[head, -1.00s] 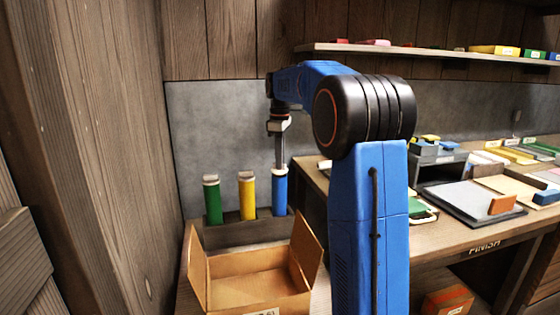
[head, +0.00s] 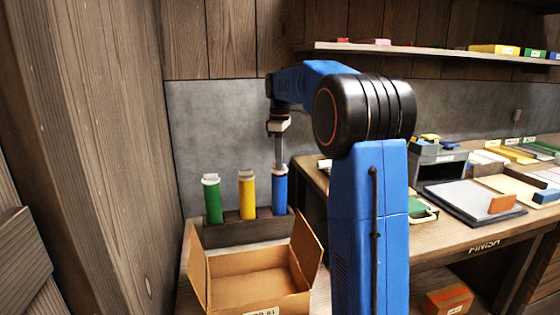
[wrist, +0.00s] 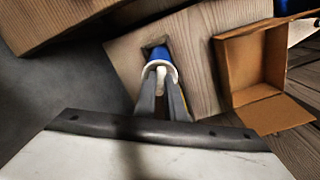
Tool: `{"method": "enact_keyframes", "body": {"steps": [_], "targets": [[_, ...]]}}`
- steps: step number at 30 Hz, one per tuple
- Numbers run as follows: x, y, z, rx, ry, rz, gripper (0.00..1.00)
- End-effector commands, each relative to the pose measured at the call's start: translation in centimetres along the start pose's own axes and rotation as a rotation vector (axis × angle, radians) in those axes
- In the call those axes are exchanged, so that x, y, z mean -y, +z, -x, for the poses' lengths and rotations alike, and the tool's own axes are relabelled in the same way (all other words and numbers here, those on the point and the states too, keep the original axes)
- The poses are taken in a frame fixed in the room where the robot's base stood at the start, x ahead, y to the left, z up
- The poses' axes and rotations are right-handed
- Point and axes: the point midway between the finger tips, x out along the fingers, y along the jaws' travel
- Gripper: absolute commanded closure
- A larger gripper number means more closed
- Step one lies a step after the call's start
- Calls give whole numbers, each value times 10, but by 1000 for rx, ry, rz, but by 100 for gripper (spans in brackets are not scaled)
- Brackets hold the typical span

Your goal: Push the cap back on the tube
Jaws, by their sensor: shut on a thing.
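The blue tube (head: 280,193) stands upright in a wooden holder (head: 240,233), at the right of a green tube (head: 213,204) and a yellow tube (head: 248,199). My gripper (head: 280,164) points down at the blue tube's top. In the wrist view my gripper (wrist: 161,82) is shut on the white cap (wrist: 150,69), one finger each side of its narrow middle. The cap's round rim is at the end of the blue tube (wrist: 159,53). I cannot tell how far down the cap sits. The green and yellow tubes have pale caps on top.
An open cardboard box (head: 255,290) stands in front of the holder, flaps raised. A grey wall panel (head: 220,125) is behind the tubes. At the right is a workbench (head: 445,240) with trays and coloured blocks, under a shelf (head: 430,54).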

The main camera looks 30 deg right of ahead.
Motion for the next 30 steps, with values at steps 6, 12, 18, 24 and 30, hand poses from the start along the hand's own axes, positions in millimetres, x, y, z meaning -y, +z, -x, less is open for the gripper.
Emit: {"method": "enact_keyframes", "body": {"steps": [6, 12, 18, 24, 30], "targets": [[0, 0, 0, 0, 0, 0, 100], [0, 0, 0, 0, 0, 0, 68], [0, 0, 0, 0, 0, 0, 66], [0, 0, 0, 0, 0, 0, 50], [0, 0, 1, 0, 0, 0, 50]]}}
